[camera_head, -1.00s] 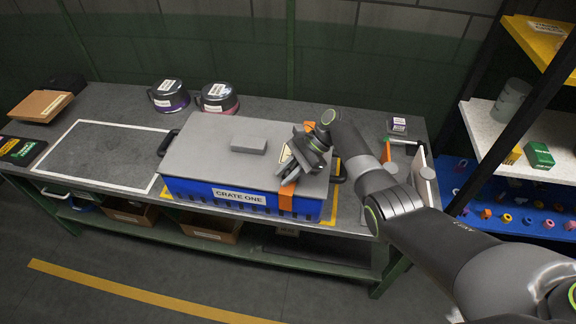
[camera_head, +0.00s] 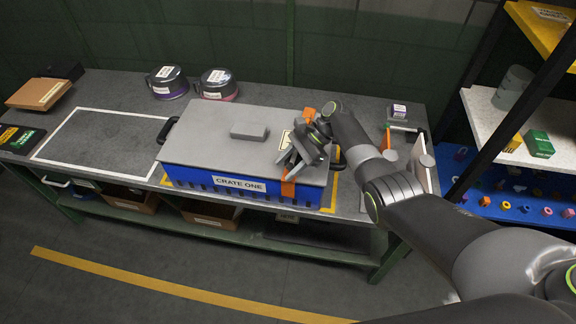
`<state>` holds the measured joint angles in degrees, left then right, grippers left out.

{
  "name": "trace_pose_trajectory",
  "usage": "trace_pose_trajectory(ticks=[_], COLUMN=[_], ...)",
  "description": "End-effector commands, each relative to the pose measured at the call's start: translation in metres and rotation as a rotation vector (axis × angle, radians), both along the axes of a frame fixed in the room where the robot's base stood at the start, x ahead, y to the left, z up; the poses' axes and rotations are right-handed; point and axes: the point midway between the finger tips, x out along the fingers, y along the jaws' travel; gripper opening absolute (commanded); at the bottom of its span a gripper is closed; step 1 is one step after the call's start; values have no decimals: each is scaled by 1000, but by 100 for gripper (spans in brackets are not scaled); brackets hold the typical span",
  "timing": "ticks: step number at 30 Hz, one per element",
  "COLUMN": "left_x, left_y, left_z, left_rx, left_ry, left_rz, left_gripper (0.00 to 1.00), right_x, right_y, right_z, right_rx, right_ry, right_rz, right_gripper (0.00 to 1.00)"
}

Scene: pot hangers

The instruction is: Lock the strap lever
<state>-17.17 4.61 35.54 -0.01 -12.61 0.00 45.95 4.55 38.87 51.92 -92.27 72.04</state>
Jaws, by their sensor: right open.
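The blue crate (camera_head: 205,181), labelled CRATE ONE, stands on the bench under a grey lid (camera_head: 205,140) with a raised block handle. An orange strap (camera_head: 288,188) runs over the lid's right part and down the crate's front. Its far part (camera_head: 309,114) shows behind my gripper. My right gripper (camera_head: 287,168) is open over the strap near the lid's front right edge, its fingers pointing down and toward the front. The strap lever is not clear; the gripper covers that area, and I cannot tell whether it touches anything. My left gripper is out of view.
Two lidded pots (camera_head: 217,85) stand behind the crate. A white-outlined area (camera_head: 100,140) on the bench to the left is empty. An upright rack (camera_head: 421,165) stands right of the crate, near my right arm. A shelf unit (camera_head: 490,125) is farther right.

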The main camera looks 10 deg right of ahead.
Motion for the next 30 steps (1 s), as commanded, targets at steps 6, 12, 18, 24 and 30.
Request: trace_pose_trajectory(ticks=[6, 12, 18, 24, 30], left_x=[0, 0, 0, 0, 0], left_y=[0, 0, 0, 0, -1], left_z=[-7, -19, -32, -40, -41], left_rx=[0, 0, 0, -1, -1], left_ry=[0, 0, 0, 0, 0], left_rz=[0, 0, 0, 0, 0], left_gripper=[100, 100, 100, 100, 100], right_x=[9, 19, 28, 33, 34], right_y=[-27, -62, -93, -112, -118], right_z=[24, 58, 90, 110, 118], right_rx=[-4, -4, -4, -2, -2], right_ry=[-6, -5, -3, 2, 2], right_rz=[-3, -3, -3, -2, -3], right_gripper=[44, 44, 44, 44, 44])
